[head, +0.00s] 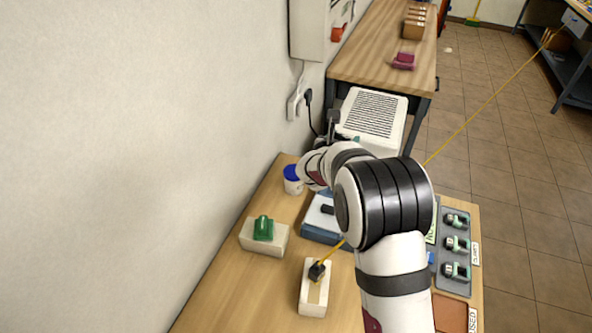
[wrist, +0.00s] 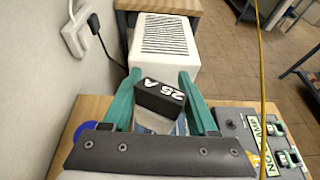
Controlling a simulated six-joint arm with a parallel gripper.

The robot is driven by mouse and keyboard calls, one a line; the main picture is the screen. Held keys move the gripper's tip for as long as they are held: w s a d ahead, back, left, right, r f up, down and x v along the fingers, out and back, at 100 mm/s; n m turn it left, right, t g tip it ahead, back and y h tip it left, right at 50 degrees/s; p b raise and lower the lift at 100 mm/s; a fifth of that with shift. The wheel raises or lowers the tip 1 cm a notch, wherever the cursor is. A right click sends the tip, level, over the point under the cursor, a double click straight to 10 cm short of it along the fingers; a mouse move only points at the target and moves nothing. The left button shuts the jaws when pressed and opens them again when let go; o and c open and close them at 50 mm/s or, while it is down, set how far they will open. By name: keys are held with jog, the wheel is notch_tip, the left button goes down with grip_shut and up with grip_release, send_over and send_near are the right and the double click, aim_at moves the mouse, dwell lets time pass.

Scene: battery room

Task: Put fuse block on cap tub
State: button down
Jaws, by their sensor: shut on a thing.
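My gripper (wrist: 159,82) has two green fingers shut on the black fuse block (wrist: 160,98), which bears the white marking "25 A". It holds the block up, with the white vented box behind it in the wrist view. In the head view my arm hides most of the gripper and block. The cap tub (head: 292,181), a small white tub with a blue top, stands on the wooden bench near the wall, left of my wrist. Its blue top shows at the lower left of the wrist view (wrist: 84,130), partly hidden by my gripper.
A pale block with a green piece (head: 263,228) and another with a dark piece and yellow cord (head: 317,271) stand at the front. A blue-and-white box (head: 320,229) lies partly under my arm. A grey tray (head: 456,246) holds green parts. The vented box (head: 372,115) stands beyond.

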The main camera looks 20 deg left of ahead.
jog(key=a+f, duration=0.2)
jog(key=a, duration=0.2)
jog(key=a+f, duration=0.2)
jog(key=a, duration=0.2)
jog(key=a+f, duration=0.3)
jog(key=a, duration=0.1)
jog(key=shift+w+a, duration=0.2)
jog(key=shift+w, duration=0.05)
jog(key=shift+f, duration=1.75)
jog(key=shift+f, duration=0.1)
jog(key=shift+c, duration=0.9)
grip_release()
